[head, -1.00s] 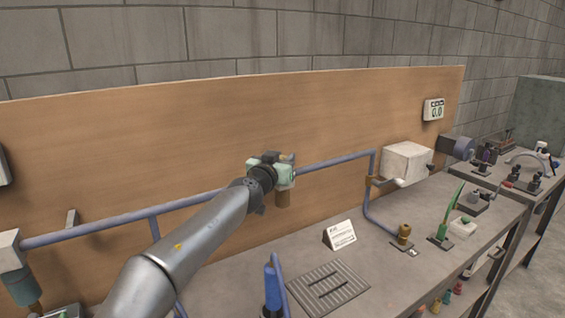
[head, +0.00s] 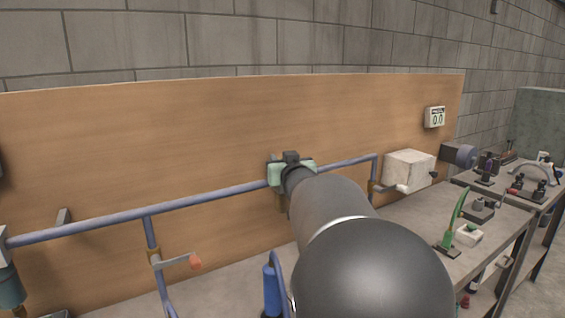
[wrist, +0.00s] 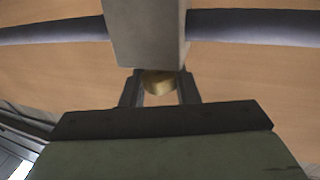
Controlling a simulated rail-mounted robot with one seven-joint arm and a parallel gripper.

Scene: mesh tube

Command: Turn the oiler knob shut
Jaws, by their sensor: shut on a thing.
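The oiler sits on the blue pipe along the wooden back panel. In the wrist view its pale grey block (wrist: 147,35) fills the top middle, with the pipe running out on both sides. The brass knob (wrist: 158,83) shows just below that block, between my two fingers. My gripper (wrist: 159,91) is shut on the knob. In the head view my gripper's pale green body (head: 276,173) is at the pipe, and my arm hides the knob and most of the oiler. A brownish part (head: 281,203) shows below the gripper.
A blue upright cylinder (head: 271,290) stands at the bench front. My arm covers the bench middle.

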